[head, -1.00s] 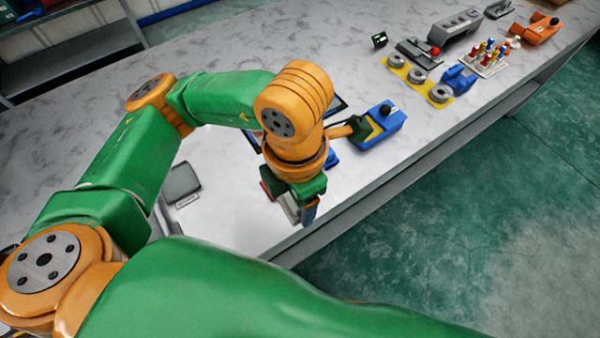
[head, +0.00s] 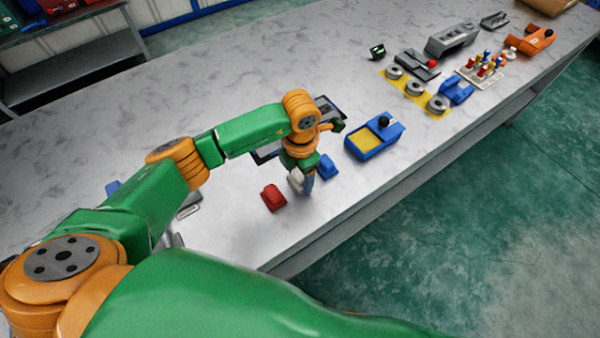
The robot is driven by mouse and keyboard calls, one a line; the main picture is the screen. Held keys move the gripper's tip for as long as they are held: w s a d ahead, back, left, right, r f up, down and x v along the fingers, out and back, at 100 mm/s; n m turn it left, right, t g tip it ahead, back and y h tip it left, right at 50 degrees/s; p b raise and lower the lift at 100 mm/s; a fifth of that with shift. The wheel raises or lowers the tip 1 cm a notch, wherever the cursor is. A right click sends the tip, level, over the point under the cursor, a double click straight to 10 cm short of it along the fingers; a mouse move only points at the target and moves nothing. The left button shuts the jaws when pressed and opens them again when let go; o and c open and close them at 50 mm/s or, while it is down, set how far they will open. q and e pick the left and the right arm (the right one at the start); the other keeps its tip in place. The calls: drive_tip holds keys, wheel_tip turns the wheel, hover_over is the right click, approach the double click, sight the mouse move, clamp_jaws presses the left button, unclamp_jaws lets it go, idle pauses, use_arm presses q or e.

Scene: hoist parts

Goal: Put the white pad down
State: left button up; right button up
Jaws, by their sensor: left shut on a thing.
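My left gripper (head: 303,187) is at the front part of the grey table, shut on the white pad (head: 296,180). Only a small part of the white pad shows, as the gripper hides the rest. A red pad (head: 273,198) lies on the table just left of it, and a blue pad (head: 327,166) is just right of it. I cannot tell whether the white pad touches the table. My right gripper is not in view.
A blue box with a yellow face and black knob (head: 375,138) stands to the right. A dark-framed tablet (head: 328,108) lies behind my left wrist. Several grey rings on a yellow plate (head: 425,101) are farther right. The table's front edge (head: 345,215) is close by.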

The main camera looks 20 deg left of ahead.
sight(300, 174)
use_arm(q)
drive_tip(key=shift+f, duration=0.15)
drive_tip(key=o, duration=1.2)
wheel_tip(300, 174, up, 12)
drive_tip(key=shift+r+b, duration=0.2)
drive_tip(key=shift+b, duration=0.2)
drive_tip(key=shift+d, duration=0.1)
